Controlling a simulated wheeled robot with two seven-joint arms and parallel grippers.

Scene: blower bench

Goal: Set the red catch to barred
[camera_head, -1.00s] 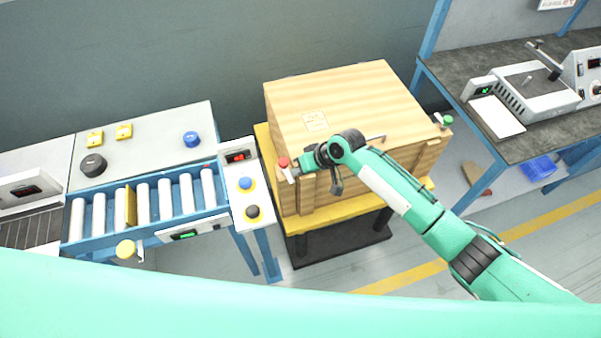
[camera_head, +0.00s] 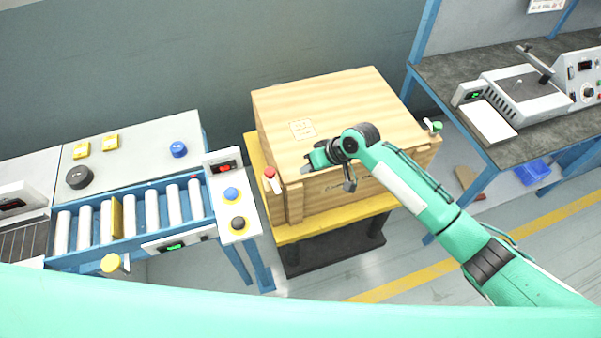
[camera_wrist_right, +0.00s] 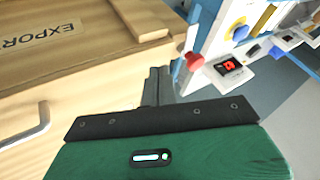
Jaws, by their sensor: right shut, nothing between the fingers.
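The red catch (camera_head: 270,173) is on the near left corner of the wooden crate (camera_head: 350,105). Its red knob stands upright beside a short pale lever. In the right wrist view, the red knob (camera_wrist_right: 194,62) shows beyond the fingertips, slightly right of them. My right gripper (camera_head: 305,169) is shut and empty over the crate's front top edge, a short gap right of the catch. Its dark fingers (camera_wrist_right: 158,85) are together in the wrist view. The catch's setting cannot be read. My left gripper is out of view.
A green-knobbed catch (camera_head: 435,127) is at the crate's right corner. A metal handle (camera_wrist_right: 25,128) shows on the crate in the wrist view. A roller conveyor (camera_head: 130,218) and button panel (camera_head: 232,205) stand close on the left. A dark bench (camera_head: 450,65) stands at right.

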